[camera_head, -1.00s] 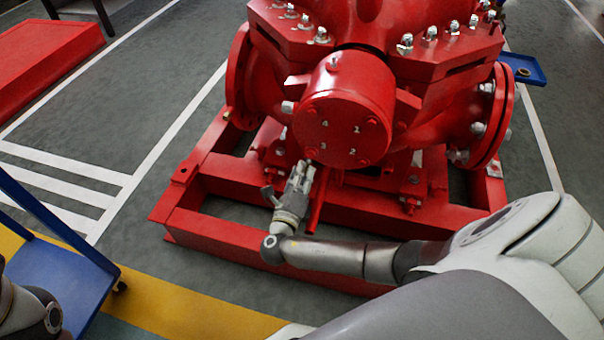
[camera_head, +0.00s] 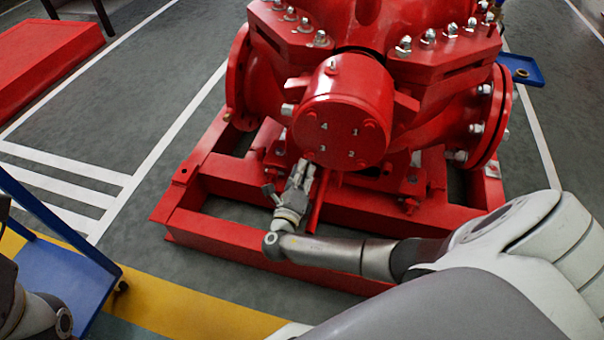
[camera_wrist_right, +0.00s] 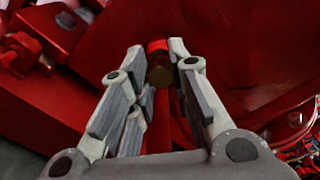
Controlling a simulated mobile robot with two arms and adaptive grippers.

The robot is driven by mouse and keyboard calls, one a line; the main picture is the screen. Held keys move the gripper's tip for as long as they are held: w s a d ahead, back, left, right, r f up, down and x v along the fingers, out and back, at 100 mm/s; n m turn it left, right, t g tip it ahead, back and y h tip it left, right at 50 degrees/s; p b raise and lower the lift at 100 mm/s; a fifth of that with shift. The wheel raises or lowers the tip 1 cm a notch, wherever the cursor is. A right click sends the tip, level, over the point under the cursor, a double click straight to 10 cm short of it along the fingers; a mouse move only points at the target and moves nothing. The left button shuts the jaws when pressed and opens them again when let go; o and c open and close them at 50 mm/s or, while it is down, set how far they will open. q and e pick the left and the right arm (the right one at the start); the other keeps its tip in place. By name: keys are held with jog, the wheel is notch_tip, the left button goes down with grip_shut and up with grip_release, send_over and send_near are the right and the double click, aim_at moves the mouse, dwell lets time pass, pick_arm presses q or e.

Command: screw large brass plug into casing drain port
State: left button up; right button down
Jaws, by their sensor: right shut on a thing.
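My right gripper (camera_head: 303,169) reaches up under the front of the red pump casing (camera_head: 345,105), below its round numbered end cover. In the right wrist view my right gripper (camera_wrist_right: 160,62) is shut on the large brass plug (camera_wrist_right: 160,76), a dark brownish round piece between the fingertips. A short red cylindrical port (camera_wrist_right: 157,46) shows just beyond the plug, in line with it. The plug looks close to the port, but I cannot tell whether its thread is engaged. The head view does not show the plug clearly. My left gripper is out of view.
The red base frame (camera_head: 215,232) surrounds the working spot, and a red sloping bar (camera_head: 319,200) stands right beside my right gripper. A blue cart (camera_head: 62,283) is at the lower left. A blue tray (camera_head: 523,70) lies at the upper right.

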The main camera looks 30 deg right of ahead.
jog(key=shift+w+d, duration=0.45)
jog(key=shift+d, duration=0.1)
jog(key=shift+r+p, duration=0.1)
jog(key=shift+p, duration=0.3)
jog(key=m, duration=1.7)
jog(key=shift+m, duration=0.4)
jog(key=m, duration=0.6)
jog(key=shift+w, duration=0.1)
jog(key=c, duration=1.5)
grip_release()
jog(key=shift+a, duration=0.1)
jog(key=shift+o, duration=0.2)
